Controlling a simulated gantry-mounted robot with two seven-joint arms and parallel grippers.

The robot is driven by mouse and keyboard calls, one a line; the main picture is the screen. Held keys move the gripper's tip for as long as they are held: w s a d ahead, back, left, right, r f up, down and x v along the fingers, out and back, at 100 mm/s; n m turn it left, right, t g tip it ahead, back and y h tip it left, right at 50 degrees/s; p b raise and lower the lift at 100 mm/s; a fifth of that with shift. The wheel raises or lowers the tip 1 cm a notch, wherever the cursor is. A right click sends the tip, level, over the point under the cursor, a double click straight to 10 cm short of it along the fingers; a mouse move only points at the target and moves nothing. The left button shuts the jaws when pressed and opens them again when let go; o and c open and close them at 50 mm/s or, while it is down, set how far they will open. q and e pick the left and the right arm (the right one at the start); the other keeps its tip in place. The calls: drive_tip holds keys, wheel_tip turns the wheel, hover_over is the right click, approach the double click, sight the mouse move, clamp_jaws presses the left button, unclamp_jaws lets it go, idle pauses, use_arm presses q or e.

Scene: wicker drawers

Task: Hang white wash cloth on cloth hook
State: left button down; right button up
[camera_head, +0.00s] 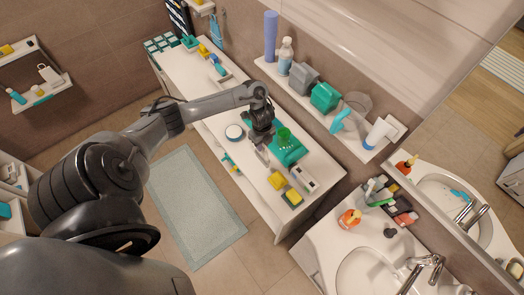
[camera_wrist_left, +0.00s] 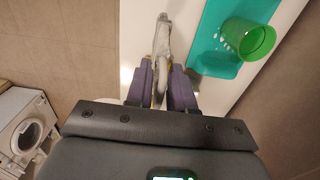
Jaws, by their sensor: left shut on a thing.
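My left gripper (camera_head: 262,152) is over the white counter, near its front edge. It is shut on a thin, pale grey-white piece, which looks like the white wash cloth (camera_wrist_left: 162,42). In the left wrist view the piece stands edge-on between the purple-grey fingertips (camera_wrist_left: 161,88) and sticks out past them. In the head view it is small and partly hidden by the gripper. Blue items (camera_head: 215,32) hang at the wall past the counter's far end; I cannot make out the cloth hook itself. My right gripper is not in view.
A green cup (camera_head: 284,136) stands on a teal tray (camera_head: 289,154) right beside the gripper. A round container (camera_head: 234,132), yellow sponges (camera_head: 277,181) and a white box (camera_head: 305,179) are close by. A wall shelf (camera_head: 345,142) with bottles runs above the counter.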

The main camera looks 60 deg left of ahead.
use_arm(q)
wheel_tip(320, 180, down, 4)
drive_tip(key=shift+f+p, duration=0.25)
drive_tip(key=shift+p, duration=0.05)
drive_tip(key=c, duration=1)
unclamp_jaws()
drive_tip(key=shift+f, duration=0.1)
